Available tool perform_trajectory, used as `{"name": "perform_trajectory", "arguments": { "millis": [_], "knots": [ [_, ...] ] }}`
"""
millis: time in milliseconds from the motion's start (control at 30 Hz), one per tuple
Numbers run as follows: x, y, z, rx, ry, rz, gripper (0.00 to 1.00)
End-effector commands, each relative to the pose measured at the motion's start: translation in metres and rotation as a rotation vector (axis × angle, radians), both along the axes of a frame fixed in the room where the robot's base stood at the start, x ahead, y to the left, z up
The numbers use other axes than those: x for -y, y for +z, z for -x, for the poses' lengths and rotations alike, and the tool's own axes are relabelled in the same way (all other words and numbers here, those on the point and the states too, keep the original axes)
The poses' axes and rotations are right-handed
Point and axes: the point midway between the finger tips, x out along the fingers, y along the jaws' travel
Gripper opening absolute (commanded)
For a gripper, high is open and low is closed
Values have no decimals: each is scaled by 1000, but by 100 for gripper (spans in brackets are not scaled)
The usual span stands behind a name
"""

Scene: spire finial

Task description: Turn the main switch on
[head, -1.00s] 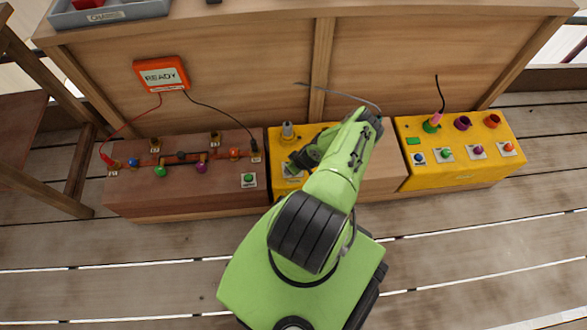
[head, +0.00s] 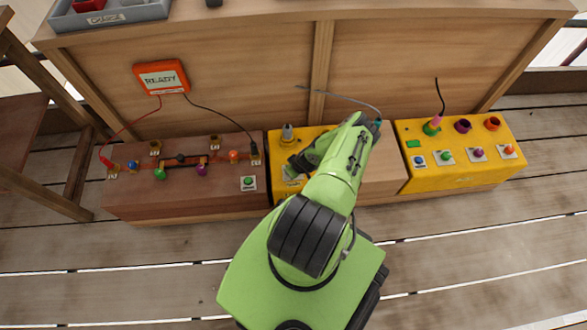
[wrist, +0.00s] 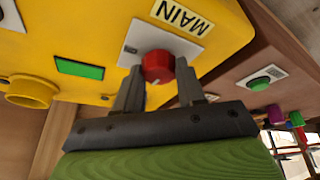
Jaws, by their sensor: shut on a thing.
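The main switch is a round red knob (wrist: 158,66) on a white plate (wrist: 150,40), beside a yellow label reading MAIN (wrist: 182,17) in the wrist view. It sits on the middle yellow box (wrist: 215,12). My gripper (wrist: 159,82) has one finger on each side of the knob and is shut on it. A small pale mark shows at the knob's lower edge. In the head view my gripper (head: 293,166) is over the middle yellow box (head: 279,150) and hides the knob.
A green rectangle (wrist: 79,69) and a yellow socket (wrist: 32,88) are on the same box. A brown box with a green button (head: 248,181) stands to the left. Another yellow box with several buttons (head: 462,175) stands to the right. An orange READY sign (head: 161,77) is behind.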

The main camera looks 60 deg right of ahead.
Motion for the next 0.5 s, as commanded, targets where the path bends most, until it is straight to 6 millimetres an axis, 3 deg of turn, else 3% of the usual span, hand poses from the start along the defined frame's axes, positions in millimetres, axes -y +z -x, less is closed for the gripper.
{"name": "perform_trajectory", "arguments": {
  "millis": [500],
  "knots": [
    [-1,2,-2,-1,-360,8,9]
  ]
}}
